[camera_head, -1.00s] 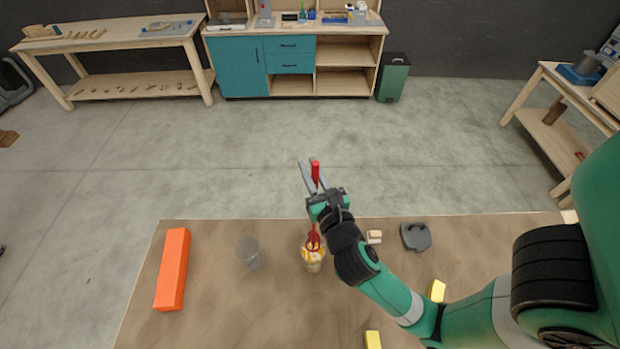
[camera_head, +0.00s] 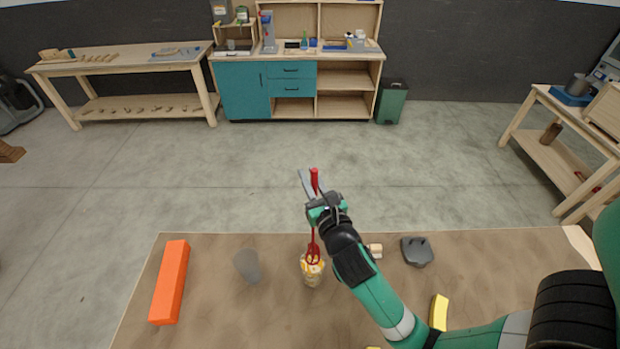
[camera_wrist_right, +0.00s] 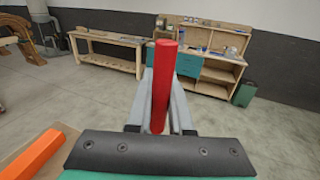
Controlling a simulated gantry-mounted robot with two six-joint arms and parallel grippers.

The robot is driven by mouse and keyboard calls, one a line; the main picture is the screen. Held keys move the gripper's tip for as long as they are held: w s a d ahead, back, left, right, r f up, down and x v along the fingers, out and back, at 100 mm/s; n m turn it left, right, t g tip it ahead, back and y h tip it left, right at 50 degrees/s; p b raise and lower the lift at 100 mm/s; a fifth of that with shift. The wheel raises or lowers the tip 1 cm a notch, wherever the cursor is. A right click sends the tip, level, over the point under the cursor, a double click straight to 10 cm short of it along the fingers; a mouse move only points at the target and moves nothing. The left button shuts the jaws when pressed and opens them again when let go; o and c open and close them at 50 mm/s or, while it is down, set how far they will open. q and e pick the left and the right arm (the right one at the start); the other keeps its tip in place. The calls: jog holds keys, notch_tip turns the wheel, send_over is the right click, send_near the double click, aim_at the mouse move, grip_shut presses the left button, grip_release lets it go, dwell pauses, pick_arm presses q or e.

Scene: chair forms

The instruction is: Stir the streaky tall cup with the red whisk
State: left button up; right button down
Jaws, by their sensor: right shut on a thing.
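The streaky tall cup (camera_head: 312,274), with yellow and white streaks, stands upright on the brown table. My right gripper (camera_head: 308,185) is above it, shut on the handle of the red whisk (camera_head: 312,240). The whisk hangs roughly upright, with its red loops at the cup's mouth; how deep they reach inside I cannot tell. In the right wrist view the red whisk handle (camera_wrist_right: 163,85) stands up between the grey fingers (camera_wrist_right: 160,115). My left gripper is not in view.
A grey translucent cup (camera_head: 247,265) stands left of the streaky cup. An orange block (camera_head: 170,283) lies further left. A dark grey object (camera_head: 417,251), a small pale block (camera_head: 375,251) and a yellow block (camera_head: 439,311) are to the right. The table between the orange block and grey cup is clear.

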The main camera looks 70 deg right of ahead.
pick_arm(q)
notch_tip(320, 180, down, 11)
jog(key=b, duration=1)
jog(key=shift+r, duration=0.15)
pick_arm(e)
notch_tip(320, 180, down, 15)
jog(key=shift+f, duration=0.2)
pick_arm(q)
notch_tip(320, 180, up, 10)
jog(key=p, duration=1)
pick_arm(e)
jog(key=n+t+y, duration=0.3)
jog(key=shift+w+a+y, duration=0.2)
jog(key=shift+a+y, duration=0.1)
